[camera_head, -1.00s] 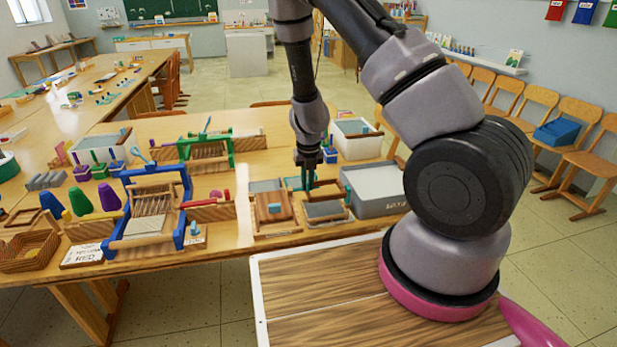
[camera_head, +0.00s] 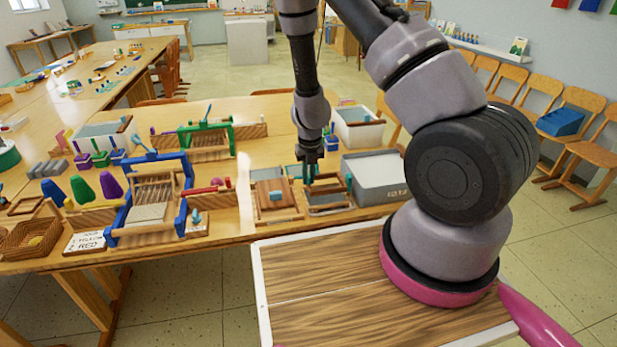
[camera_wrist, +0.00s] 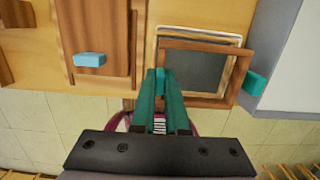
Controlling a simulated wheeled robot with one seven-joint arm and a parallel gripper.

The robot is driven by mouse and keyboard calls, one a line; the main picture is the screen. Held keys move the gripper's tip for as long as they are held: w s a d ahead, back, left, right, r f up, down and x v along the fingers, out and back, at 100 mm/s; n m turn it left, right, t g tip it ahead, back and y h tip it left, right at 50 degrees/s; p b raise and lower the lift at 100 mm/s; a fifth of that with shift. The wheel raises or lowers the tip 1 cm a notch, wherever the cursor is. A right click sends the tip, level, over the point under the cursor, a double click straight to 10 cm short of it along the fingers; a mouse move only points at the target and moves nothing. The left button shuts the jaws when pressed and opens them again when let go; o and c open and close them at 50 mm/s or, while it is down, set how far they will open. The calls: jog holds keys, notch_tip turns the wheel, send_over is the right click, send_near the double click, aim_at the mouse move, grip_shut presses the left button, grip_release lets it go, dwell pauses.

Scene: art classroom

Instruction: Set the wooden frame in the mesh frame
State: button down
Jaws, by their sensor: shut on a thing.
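My gripper (camera_wrist: 161,100) has teal fingers shut on a teal tab at the left side of the brown wooden frame (camera_wrist: 205,45). It also shows in the head view (camera_head: 310,178). The wooden frame has a second teal tab at its right side. The mesh frame (camera_wrist: 200,29), with a pale rim and grey mesh, lies beneath it on the table. The wooden frame overlaps it, offset toward the robot in the wrist view, so the far rim stays visible. I cannot tell whether the two touch. The mesh frame is partly visible in the head view (camera_head: 318,211).
A grey tub (camera_head: 375,194) stands close on the right. A blue loom (camera_head: 150,215) stands farther left. The table's front edge is near.

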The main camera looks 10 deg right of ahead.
aim_at(309, 184)
jog(key=shift+f, duration=0.3)
jog(key=shift+f, duration=0.35)
dwell(1.0)
jog(key=shift+f, duration=0.75)
jog(key=shift+f, duration=0.6)
dwell(0.8)
jog(key=c, duration=0.8)
grip_release()
jog(key=shift+c, duration=0.2)
